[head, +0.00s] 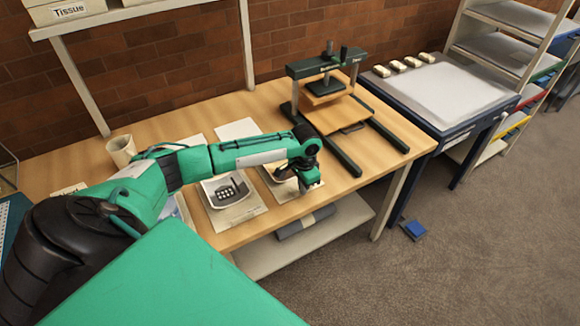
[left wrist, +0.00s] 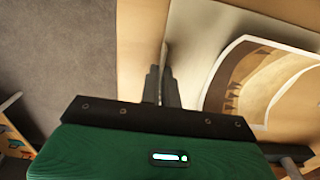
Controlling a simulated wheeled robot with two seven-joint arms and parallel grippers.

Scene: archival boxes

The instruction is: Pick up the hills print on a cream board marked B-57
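The hills print (left wrist: 262,82) shows in the left wrist view, with brown and tan hill shapes inside a pale border on a cream board (left wrist: 192,48). In the head view the board (head: 271,176) lies at the wooden table's front edge, partly hidden by my left gripper (head: 308,186). In the left wrist view the two dark fingers of my left gripper (left wrist: 163,88) are close together, with the board's edge running in between them. They look shut on that edge. I cannot read a B-57 mark. My right gripper is not in view.
Another board with a dark building picture (head: 231,191) lies left of the gripper on the table (head: 390,137). A green press (head: 325,85) stands behind right. A blue-framed table (head: 440,90) with several small blocks stands right.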

